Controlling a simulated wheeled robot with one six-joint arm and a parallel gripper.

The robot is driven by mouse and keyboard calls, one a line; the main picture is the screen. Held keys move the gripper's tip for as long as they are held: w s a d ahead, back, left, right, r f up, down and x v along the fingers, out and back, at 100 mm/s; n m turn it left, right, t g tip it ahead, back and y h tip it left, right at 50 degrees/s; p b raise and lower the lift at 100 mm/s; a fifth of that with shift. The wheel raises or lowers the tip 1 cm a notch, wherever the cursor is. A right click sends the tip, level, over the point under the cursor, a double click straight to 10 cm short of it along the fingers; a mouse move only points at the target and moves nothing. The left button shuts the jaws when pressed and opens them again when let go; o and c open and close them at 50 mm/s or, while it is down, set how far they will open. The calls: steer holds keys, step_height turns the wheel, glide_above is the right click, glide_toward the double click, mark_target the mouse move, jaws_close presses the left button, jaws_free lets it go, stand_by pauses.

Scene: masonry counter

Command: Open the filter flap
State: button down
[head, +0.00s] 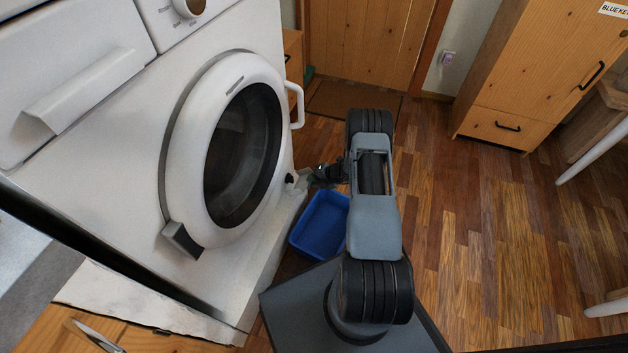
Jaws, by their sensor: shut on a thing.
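The white washing machine (130,220) fills the left side of the head view, with its round door (180,170) shut. My gripper (303,178) is at the lower right of the machine's front, beyond the door. It is small and partly hidden by my own arm. It is shut on a small white piece at the machine's lower corner, which appears to be the filter flap (299,188). The flap's outline and hinge are too small to make out, so I cannot tell how far it stands open.
A blue tub (320,222) stands on the floor below my gripper, beside the machine. A wooden cabinet (540,75) stands at the back right, and a brown mat (335,100) lies by the wooden door (365,40).

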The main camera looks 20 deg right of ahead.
steer(key=shift+s+d+f, duration=0.1)
steer(key=shift+f, duration=0.1)
steer(key=shift+s+d+f+b, duration=0.25)
steer(key=shift+f+b, duration=0.2)
steer(key=shift+f, duration=0.3)
steer(key=shift+s+d+f+b, duration=0.1)
steer(key=shift+s+f+b, duration=0.1)
steer(key=shift+f+b, duration=0.45)
steer(key=shift+s+d+f+b, duration=0.2)
steer(key=shift+s+f+b, duration=0.1)
steer(key=shift+f, duration=0.55)
steer(key=c, duration=1.5)
jaws_free()
steer(key=shift+d+f, duration=0.1)
steer(key=shift+c, duration=0.2)
steer(key=o, duration=0.4)
steer(key=shift+w, duration=0.1)
steer(key=shift+o, duration=0.3)
steer(key=shift+a, duration=0.2)
